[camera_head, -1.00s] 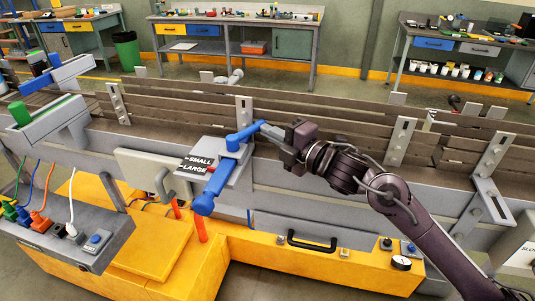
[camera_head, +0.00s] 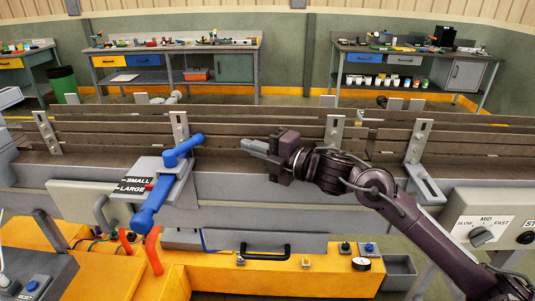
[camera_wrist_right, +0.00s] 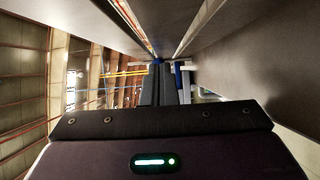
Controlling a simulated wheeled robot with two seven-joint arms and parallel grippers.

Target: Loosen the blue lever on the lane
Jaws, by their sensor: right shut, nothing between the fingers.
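A blue lever (camera_head: 184,149) sits on top of a grey bracket at the lane, its free end pointing up and right. A second, longer blue handle (camera_head: 150,204) slants down in front of the same bracket, beside the SMALL/LARGE label (camera_head: 134,184). My right gripper (camera_head: 244,144) is shut and empty, to the right of the upper lever with a clear gap between them. Its fingers point left over the lane. In the right wrist view its fingers (camera_wrist_right: 158,86) lie together, with a small patch of blue (camera_wrist_right: 179,76) beyond them. My left gripper is out of view.
The lane (camera_head: 290,130) has long dark rails and upright slotted brackets (camera_head: 333,132). A yellow base (camera_head: 300,275) with a black handle stands in front. A speed dial box (camera_head: 482,233) is at the right. Work benches (camera_head: 180,50) stand behind.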

